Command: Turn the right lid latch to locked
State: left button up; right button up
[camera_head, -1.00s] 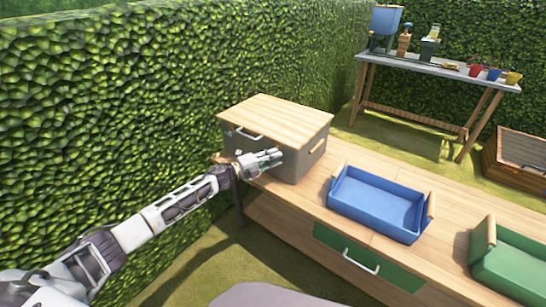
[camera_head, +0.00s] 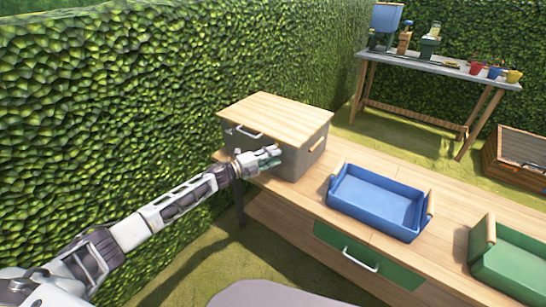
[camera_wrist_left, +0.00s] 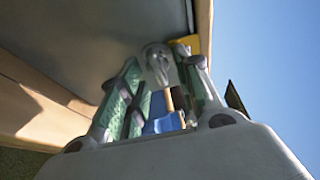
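A grey storage box (camera_head: 296,168) with a wooden lid (camera_head: 275,116) stands on the left end of the wooden bench. My left gripper (camera_head: 275,156) is at the right part of the box front, just below the lid edge, and hides the right latch in the head view. In the left wrist view, the left gripper (camera_wrist_left: 160,75) has its green-padded fingers apart. A round metal part (camera_wrist_left: 157,58), seemingly the latch, shows between or just beyond the fingertips, with a yellow piece (camera_wrist_left: 185,43) near it. I cannot tell whether the fingers touch it. My right gripper is out of view.
A metal handle (camera_head: 249,133) is on the box front, left of my gripper. A blue tray (camera_head: 378,204) and a green tray (camera_head: 510,268) stand on the bench (camera_head: 330,228) to the right. A hedge rises behind the box. A grey table (camera_head: 440,70) with pots stands farther back.

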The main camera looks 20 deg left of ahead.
pick_arm(q)
jog(key=v, duration=1.1)
jog(key=shift+s+a, duration=0.2)
jog(key=shift+a, duration=0.05)
dwell(0.6)
